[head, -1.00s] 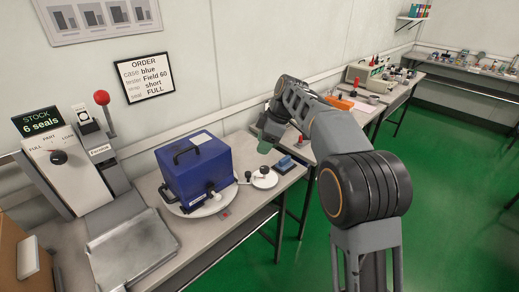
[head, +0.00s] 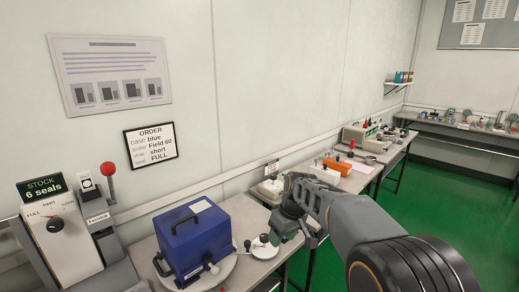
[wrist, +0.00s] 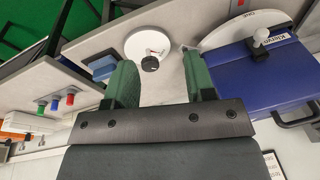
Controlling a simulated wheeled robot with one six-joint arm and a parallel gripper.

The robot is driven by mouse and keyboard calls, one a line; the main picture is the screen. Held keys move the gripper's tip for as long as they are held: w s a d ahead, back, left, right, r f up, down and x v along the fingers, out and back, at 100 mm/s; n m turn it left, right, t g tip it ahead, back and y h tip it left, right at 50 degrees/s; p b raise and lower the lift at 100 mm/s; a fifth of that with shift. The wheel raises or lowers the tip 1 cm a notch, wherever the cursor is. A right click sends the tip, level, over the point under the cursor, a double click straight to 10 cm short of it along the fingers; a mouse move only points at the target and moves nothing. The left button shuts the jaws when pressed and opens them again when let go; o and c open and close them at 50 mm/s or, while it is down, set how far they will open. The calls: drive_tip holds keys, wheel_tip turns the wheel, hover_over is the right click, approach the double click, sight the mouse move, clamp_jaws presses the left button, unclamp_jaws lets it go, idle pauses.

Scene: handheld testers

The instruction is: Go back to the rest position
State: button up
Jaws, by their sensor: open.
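My gripper (head: 285,228) is at the end of my raised arm, to the right of the blue case in the head view. In the wrist view its two green fingers (wrist: 160,82) stand wide apart with nothing between them. The blue case (head: 195,240) with a dark top handle sits on a round white turntable (head: 228,268); it also shows in the wrist view (wrist: 245,82), apart from the fingers. A small white dial with a black knob (head: 264,243) is beside the turntable. It appears beyond the fingertips in the wrist view (wrist: 148,45).
A seal machine (head: 62,235) with a red-knobbed lever (head: 109,170) stands at the left. The order sign (head: 151,145) hangs on the wall. An orange block (head: 338,166) and a beige device (head: 360,135) stand farther along the benches. Green floor (head: 440,200) is open at the right.

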drive_tip(key=s+d+r+m+t+h+p, duration=0.1)
drive_tip(key=s+d+r+m+p, duration=0.2)
drive_tip(key=s, duration=0.7)
drive_tip(key=s+d+r+m+t+h+p, duration=0.1)
drive_tip(key=s+d+r+m+p, duration=0.3)
drive_tip(key=s, duration=0.6)
wheel_tip(320, 180, up, 4)
drive_tip(key=d+p, duration=0.2)
drive_tip(key=p, duration=0.2)
drive_tip(key=shift+s+d+f+t, duration=0.2)
drive_tip(key=shift+s+d+t, duration=0.1)
drive_tip(key=shift+s+t, duration=0.1)
